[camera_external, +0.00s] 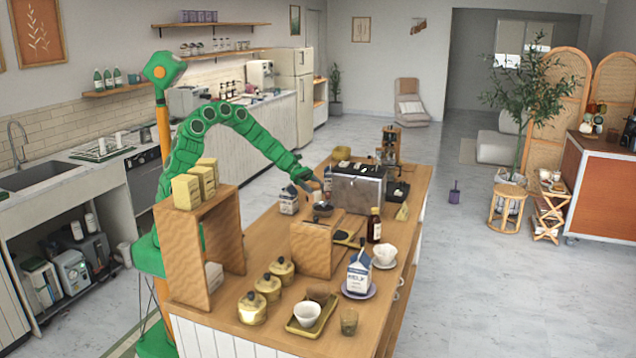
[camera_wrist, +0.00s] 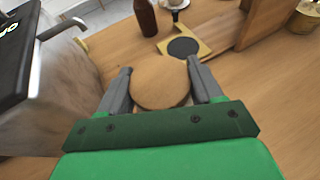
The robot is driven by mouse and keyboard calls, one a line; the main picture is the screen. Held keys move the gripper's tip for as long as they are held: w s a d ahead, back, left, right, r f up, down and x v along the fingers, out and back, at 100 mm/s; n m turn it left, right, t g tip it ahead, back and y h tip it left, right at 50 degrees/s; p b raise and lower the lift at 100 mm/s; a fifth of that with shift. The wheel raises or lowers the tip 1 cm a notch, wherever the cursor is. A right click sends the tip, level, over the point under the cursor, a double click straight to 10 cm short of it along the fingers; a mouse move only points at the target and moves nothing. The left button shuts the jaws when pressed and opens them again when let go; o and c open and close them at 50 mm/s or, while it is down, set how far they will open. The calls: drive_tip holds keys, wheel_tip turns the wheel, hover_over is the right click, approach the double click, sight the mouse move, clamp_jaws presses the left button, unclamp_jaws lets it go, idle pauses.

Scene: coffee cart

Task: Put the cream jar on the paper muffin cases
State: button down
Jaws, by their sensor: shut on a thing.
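My gripper (camera_wrist: 160,80) is shut on a round piece with a flat, light-brown top, which I take to be the cream jar (camera_wrist: 160,86). Its sides are hidden from above. In the external view my gripper (camera_external: 314,191) is over the island counter, left of the metal machine, with a small dark jar (camera_external: 322,210) just under it. I cannot clearly make out the paper muffin cases. A dark round thing on a yellowish square piece (camera_wrist: 206,47) lies ahead, beside a wooden stand; I cannot tell what it is.
A dark bottle (camera_external: 375,226), a milk carton (camera_external: 359,272), a white cup (camera_external: 387,254) and a wooden stand (camera_external: 312,249) are nearby. Another carton (camera_external: 289,201) is just left of my gripper. Bare counter (camera_wrist: 262,85) shows at right.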

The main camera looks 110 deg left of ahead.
drive_tip(key=shift+f, duration=0.2)
drive_tip(key=shift+c, duration=0.8)
unclamp_jaws()
drive_tip(key=shift+r, duration=0.15)
drive_tip(key=v, duration=1.2)
